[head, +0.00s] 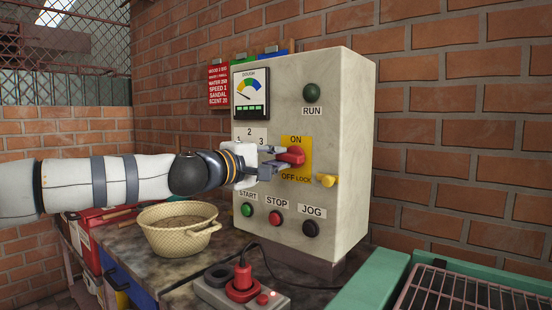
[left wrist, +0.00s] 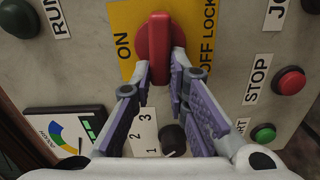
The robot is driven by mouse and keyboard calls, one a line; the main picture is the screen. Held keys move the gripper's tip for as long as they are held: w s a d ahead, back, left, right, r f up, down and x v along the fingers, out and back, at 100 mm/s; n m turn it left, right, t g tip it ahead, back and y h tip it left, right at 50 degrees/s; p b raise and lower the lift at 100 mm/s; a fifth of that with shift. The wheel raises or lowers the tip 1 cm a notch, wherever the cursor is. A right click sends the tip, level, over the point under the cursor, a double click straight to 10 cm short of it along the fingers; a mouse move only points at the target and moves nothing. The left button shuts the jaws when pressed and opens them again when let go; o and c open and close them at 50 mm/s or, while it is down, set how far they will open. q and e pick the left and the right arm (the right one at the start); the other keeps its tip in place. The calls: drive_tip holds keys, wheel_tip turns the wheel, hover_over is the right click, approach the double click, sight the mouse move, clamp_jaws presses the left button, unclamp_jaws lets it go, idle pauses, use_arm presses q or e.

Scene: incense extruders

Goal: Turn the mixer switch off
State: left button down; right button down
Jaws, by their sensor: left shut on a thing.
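The mixer switch is a red rotary handle (head: 291,156) on a yellow plate (head: 302,172) on the front of the grey control box. ON is printed above it and OFF LOCK below. The handle points left, roughly level, between the two labels. My left gripper (head: 279,158) reaches in from the left and is shut on the handle. In the left wrist view the red handle (left wrist: 155,42) stands between the two fingertips (left wrist: 160,78), with ON on its left and OFF LOCK on its right. My right gripper is not in view.
START (head: 247,210), STOP (head: 275,218) and JOG (head: 310,228) buttons sit below. A black knob (left wrist: 172,138) marked 1, 2, 3 lies under the gripper.

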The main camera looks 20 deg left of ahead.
use_arm(q)
drive_tip(key=shift+f+n, duration=0.15)
drive_tip(key=shift+n, duration=0.35)
drive_tip(key=c, duration=1.6)
unclamp_jaws()
drive_tip(key=shift+d, duration=0.1)
drive_tip(key=shift+o, duration=0.2)
drive_tip(key=v, duration=1.2)
